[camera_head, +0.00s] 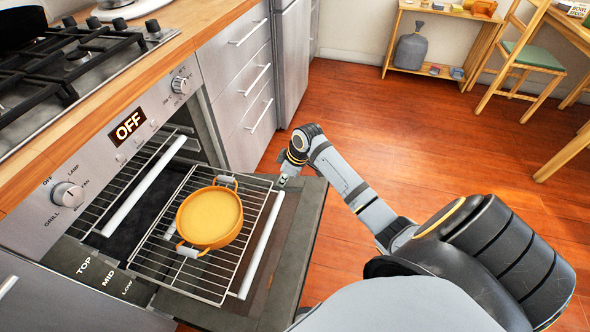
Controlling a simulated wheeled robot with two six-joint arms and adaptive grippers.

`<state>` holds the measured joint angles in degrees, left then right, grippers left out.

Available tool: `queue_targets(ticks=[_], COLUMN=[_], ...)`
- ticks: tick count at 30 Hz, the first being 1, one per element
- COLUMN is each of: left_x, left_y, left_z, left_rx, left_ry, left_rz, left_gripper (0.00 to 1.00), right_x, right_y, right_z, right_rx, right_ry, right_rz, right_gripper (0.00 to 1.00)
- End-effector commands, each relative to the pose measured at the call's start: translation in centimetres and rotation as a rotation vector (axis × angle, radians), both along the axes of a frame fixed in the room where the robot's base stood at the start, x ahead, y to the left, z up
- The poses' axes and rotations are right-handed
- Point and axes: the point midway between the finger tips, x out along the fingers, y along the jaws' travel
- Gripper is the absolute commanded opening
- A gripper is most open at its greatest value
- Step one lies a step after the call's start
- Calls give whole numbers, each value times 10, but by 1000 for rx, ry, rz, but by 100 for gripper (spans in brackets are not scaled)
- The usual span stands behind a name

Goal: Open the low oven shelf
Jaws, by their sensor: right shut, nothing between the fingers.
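The oven (60,200) stands at left with its door (305,215) folded down. A wire shelf with a white front bar (262,245) is pulled out over the door. An orange pot (210,216) sits on it. Another shelf's white bar (146,186) shows further in and higher, still inside the oven. The pulled-out shelf is the lower of the two that I see. My right gripper (283,181) is shut and empty, close to the far end of the front bar; I cannot tell if it touches. My left gripper is not in view.
Labels TOP, MID and LOW (126,287) mark the oven's near side. Steel drawers (240,75) stand beyond the oven. A gas hob (70,60) is above. The wooden floor (400,130) is clear towards a shelf unit (430,70) and chair (525,60).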

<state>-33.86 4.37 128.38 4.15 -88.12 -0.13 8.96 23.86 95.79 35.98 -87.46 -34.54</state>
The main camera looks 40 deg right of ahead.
Motion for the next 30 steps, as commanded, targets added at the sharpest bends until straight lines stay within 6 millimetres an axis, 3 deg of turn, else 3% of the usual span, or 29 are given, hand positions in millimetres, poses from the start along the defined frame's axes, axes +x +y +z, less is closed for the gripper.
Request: queue_targets(ticks=[5,18,30], left_x=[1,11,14], left_y=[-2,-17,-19], left_z=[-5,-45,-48], left_rx=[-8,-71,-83], left_ry=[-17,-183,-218], left_rz=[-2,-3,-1], left_gripper=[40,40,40], right_x=[2,23,26], right_y=[3,19,21], right_z=[-10,-84,-94], right_rx=[3,2,0], right_ry=[2,3,3], right_rz=[-2,-3,-2], right_gripper=[0,0,0])
